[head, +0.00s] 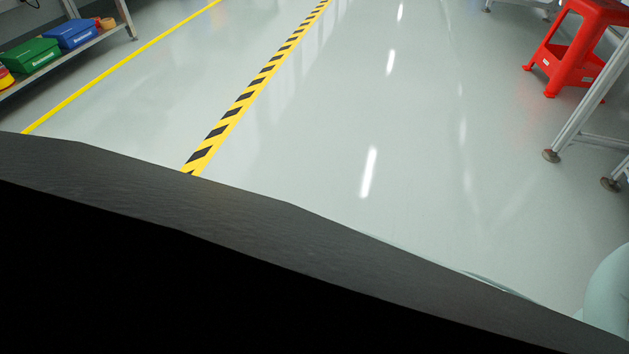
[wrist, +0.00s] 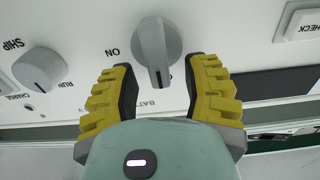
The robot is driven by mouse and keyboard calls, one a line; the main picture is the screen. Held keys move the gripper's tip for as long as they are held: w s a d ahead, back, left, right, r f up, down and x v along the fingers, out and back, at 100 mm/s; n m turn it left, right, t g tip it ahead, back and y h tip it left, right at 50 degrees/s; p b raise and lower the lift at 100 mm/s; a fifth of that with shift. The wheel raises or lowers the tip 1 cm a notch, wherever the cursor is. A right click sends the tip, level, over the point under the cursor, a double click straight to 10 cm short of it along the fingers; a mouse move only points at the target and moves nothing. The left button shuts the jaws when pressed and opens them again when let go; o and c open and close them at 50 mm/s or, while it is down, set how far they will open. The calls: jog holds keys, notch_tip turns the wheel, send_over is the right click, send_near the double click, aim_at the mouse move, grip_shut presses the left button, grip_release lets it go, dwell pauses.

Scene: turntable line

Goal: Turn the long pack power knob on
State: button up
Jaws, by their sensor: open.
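In the wrist view a grey knob (wrist: 156,48) with a long raised grip sits on a white panel (wrist: 215,25). Its grip points down the picture, between my fingers. "ON" is printed to its left, and a label starting "BAT" below it is partly hidden. I cannot read "long pack" on it. My gripper (wrist: 160,73), with yellow fingers and dark pads, is open. One finger is on each side of the knob's lower end, with gaps showing. The head view shows neither knob nor gripper.
A second grey knob (wrist: 40,69), near "SHIP", "RUN" and "CHARGE" labels, is left of my gripper. A "CHECK" button (wrist: 300,23) is at right. In the head view are a red stool (head: 577,48), a shelf with bins (head: 36,56) and clear floor (head: 330,110).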

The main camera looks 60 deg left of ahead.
jog(key=shift+o, duration=0.3)
jog(key=shift+a, duration=0.1)
grip_shut()
